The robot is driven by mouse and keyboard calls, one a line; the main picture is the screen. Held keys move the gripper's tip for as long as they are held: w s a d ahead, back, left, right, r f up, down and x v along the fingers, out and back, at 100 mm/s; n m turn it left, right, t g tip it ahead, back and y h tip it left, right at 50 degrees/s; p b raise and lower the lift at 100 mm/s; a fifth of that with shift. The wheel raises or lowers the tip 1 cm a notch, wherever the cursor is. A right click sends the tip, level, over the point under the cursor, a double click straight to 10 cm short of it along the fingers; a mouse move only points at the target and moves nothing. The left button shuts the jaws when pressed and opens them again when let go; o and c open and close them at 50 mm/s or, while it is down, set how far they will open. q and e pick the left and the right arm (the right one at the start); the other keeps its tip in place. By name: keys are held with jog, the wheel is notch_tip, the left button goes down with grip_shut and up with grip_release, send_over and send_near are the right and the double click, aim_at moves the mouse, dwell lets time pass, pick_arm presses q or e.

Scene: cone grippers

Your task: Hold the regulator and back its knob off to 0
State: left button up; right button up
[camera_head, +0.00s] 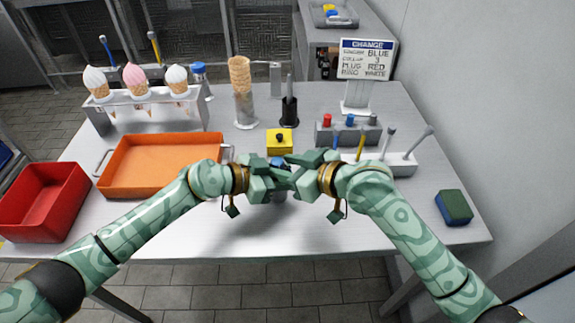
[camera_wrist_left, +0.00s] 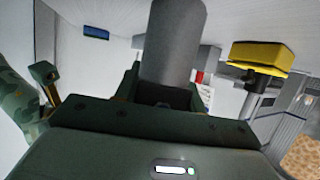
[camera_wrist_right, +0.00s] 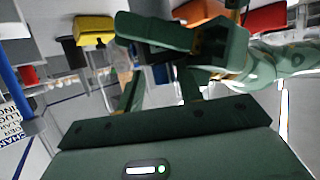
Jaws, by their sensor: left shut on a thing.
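The regulator is a grey cylinder (camera_wrist_left: 172,50) that stands up between the fingers of my left gripper in the left wrist view. In the head view my left gripper (camera_head: 275,178) is shut on it above the front middle of the table, and the two grippers hide most of it. My right gripper (camera_head: 303,165) is close beside the left one, tips almost meeting. In the right wrist view its two fingers (camera_wrist_right: 160,92) stand apart, with my left gripper just beyond. I cannot make out the knob or its reading.
A yellow block with a black knob (camera_head: 280,141) sits just behind the grippers. An orange tray (camera_head: 112,188) and red bin (camera_head: 75,205) are left. A CHANGE sign (camera_head: 366,60) stands behind.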

jog(key=shift+s+a+r, duration=0.15)
jog(key=shift+s+a, duration=0.1)
jog(key=shift+a, duration=0.1)
jog(key=shift+y, duration=0.3)
